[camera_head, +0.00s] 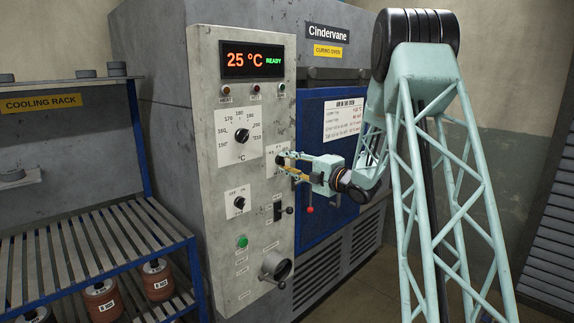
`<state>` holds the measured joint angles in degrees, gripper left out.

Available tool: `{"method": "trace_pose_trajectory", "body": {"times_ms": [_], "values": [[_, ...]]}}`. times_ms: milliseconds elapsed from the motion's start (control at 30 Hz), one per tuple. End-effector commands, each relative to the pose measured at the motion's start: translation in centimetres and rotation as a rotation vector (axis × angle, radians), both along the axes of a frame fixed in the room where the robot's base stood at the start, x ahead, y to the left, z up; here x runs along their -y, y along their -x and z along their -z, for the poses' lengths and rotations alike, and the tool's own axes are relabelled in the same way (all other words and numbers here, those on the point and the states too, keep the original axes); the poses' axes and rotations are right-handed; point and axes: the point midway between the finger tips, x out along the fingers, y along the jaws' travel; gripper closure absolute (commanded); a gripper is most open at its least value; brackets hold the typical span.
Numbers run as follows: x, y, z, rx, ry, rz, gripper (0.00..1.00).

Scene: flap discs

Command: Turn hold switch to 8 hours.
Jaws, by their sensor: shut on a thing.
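A pale plate (272,158) with small marks, likely that of the hold switch, is on the grey control panel, right of the temperature dial (241,135). Its knob is hidden behind my fingers. My gripper (284,164) reaches in from the right with its fingertips at this plate. It is shut on what appears to be the hold switch knob. The marks are too small and covered to read, so I cannot tell the switch's setting.
The panel (210,90) also carries a display (252,59) reading 25 °C READY, an OFF/ON knob (239,203), a green button (242,242) and a lower handle (277,267). The cooling rack (75,245) stands left.

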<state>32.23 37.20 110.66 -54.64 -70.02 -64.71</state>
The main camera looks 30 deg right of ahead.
Motion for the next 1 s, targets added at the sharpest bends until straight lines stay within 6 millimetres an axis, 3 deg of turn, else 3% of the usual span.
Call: {"method": "trace_pose_trajectory", "body": {"times_ms": [400,433,567,1000], "values": [[-0.03,0.03,0.09,-0.004,-0.008,-0.001,0.86],[-0.03,0.03,0.09,-0.004,-0.008,-0.001,0.74],[-0.02,0.02,0.07,-0.003,-0.007,0.0,0.62],[0.1,0.25,0.01,-0.002,-0.008,0.0,0.62]]}}
